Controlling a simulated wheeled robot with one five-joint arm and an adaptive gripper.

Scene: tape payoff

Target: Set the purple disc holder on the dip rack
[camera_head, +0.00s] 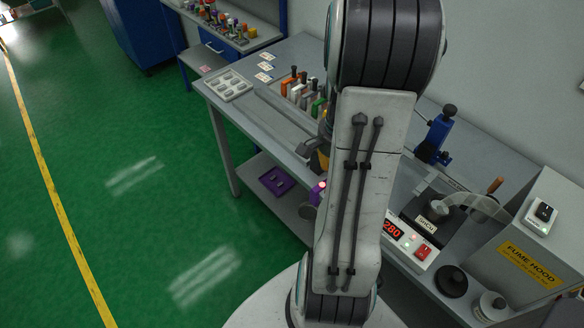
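A small purple round thing (317,194) with a bright pink spot shows at the left edge of my arm, by the table's front edge. It may be the purple disc holder; my arm hides part of it. My gripper (318,155) is mostly hidden behind my arm. Only a dark piece of it shows at the bench's front, above the purple thing. I cannot tell whether it is open or holds anything. A row of orange, white, red and green handled pieces (305,92) stands at the back of the bench. I cannot tell whether that is the dip rack.
A pale compartment tray (228,85) lies at the bench's left end. A purple tray (276,181) lies on the lower shelf. A blue stand (437,135), a heater unit with a red display (393,229) and a fume hood (545,245) are on the right. The green floor is clear.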

